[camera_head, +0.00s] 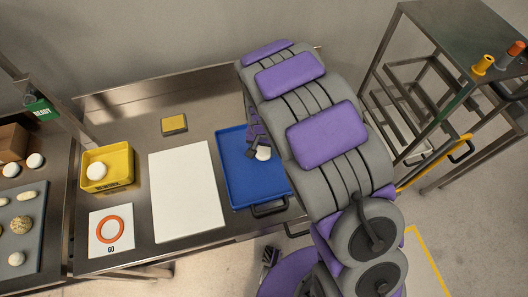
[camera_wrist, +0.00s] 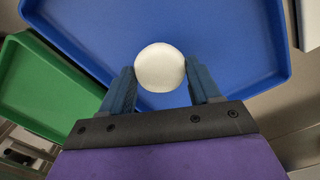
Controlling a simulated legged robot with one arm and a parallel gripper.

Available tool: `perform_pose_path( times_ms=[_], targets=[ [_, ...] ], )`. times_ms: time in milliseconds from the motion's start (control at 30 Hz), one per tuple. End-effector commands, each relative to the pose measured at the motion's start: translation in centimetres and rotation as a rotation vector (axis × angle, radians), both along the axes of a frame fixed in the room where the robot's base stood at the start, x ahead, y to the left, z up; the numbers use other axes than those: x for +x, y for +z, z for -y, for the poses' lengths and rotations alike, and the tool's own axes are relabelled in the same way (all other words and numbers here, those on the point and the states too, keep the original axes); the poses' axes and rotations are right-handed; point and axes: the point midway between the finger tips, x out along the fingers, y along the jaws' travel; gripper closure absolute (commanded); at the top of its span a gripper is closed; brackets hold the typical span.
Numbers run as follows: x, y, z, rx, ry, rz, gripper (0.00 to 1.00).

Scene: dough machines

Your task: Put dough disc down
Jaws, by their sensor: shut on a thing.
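The white dough disc (camera_wrist: 160,68) is between the fingertips of my gripper (camera_wrist: 161,78) in the wrist view, and my gripper is shut on it. In the head view the disc (camera_head: 263,154) shows beside the dark fingers of my gripper (camera_head: 257,146), over the blue tray (camera_head: 237,182). The blue tray (camera_wrist: 215,30) fills much of the wrist view behind the disc. I cannot tell whether the disc touches the tray. My arm covers the right part of the tray in the head view.
A white board (camera_head: 187,190) lies left of the blue tray. A yellow bin (camera_head: 119,157) holds a white piece. A yellow sponge-like block (camera_head: 174,124) lies at the back. A green tray (camera_wrist: 45,85) shows in the wrist view. A metal cart (camera_head: 455,40) stands at right.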

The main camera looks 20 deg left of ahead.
Motion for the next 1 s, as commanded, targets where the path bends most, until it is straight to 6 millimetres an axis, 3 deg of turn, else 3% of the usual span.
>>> perform_pose_path(
  times_ms=[167,400,700,733,1000],
  targets=[
    [0.6,-0.4,0.7,0.004,0.000,0.000,0.66],
    [0.6,-3.5,0.4,0.001,0.000,0.000,0.66],
    [0.6,-3.6,0.2,0.001,0.000,0.002,0.66],
    [0.6,-3.6,0.2,0.001,0.000,0.002,0.37],
    [0.6,-3.5,0.6,0.004,-0.001,0.001,0.12]
  ],
)
